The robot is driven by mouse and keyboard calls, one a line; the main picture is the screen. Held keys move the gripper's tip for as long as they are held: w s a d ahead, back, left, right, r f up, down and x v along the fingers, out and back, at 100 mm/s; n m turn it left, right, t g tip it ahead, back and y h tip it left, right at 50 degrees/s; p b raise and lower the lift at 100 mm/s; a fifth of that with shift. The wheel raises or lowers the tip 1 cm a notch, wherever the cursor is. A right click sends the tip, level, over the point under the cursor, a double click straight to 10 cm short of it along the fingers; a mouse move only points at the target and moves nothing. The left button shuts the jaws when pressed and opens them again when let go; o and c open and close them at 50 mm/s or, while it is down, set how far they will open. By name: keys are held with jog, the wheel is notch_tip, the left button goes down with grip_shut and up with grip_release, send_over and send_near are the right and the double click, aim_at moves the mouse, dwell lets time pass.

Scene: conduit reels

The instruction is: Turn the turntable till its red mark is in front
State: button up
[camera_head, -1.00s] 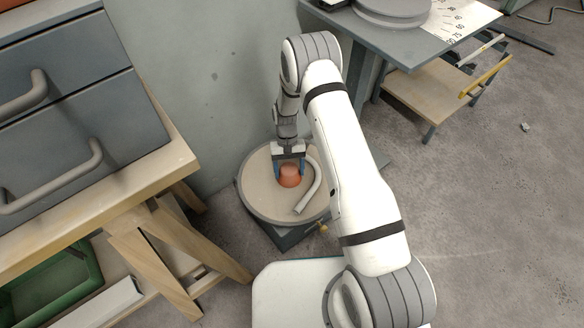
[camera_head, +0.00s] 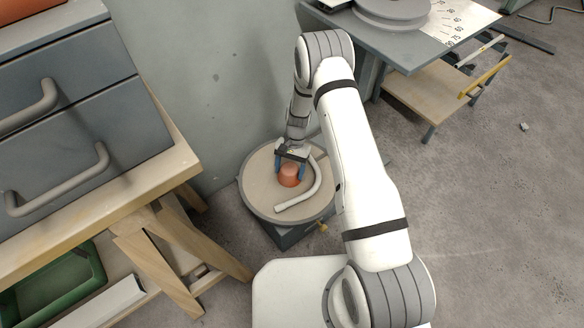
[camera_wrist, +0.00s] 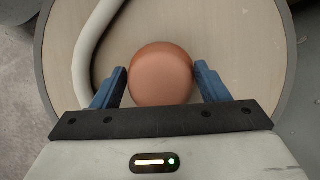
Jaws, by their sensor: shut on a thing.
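The turntable (camera_head: 259,190) is a low round disc with a pale wooden top and a grey rim, on a dark base on the floor. An orange-red round knob (camera_head: 289,178) stands at its middle; the wrist view shows the knob (camera_wrist: 161,76) from above. My gripper (camera_head: 290,171) reaches down and is shut on the knob, one blue finger on each side. A bent pale tube (camera_head: 299,202) lies on the disc, curving around the knob's right and front. I see no separate red mark on the visible rim.
A small yellow piece (camera_head: 323,227) sticks out at the base's front right. A wooden workbench (camera_head: 150,190) with grey drawers stands close on the left. A grey table (camera_head: 400,50) stands at the back right. A wall is behind; the floor at right is mostly clear.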

jog(key=shift+w+d+r+m+t+y+p, duration=0.15)
jog(key=shift+m+t+y, duration=0.1)
jog(key=shift+m, duration=0.6)
jog(key=shift+w+a+f+m+t+y+p, duration=0.1)
jog(key=shift+m+t+y+p, duration=0.15)
jog(key=shift+m, duration=0.65)
jog(key=shift+w+d+r+m+t+y+p, duration=0.1)
jog(key=shift+w+m+t+y, duration=0.15)
jog(key=shift+m, duration=0.6)
jog(key=shift+s+m+t+y, duration=0.1)
jog(key=shift+m+t+y, duration=0.15)
jog(key=shift+m, duration=0.55)
jog(key=o, duration=1.4)
jog(key=shift+s, duration=0.15)
jog(key=p+v, duration=0.2)
jog(key=v, duration=0.5)
jog(key=shift+r+p, duration=0.2)
jog(key=shift+p, duration=0.15)
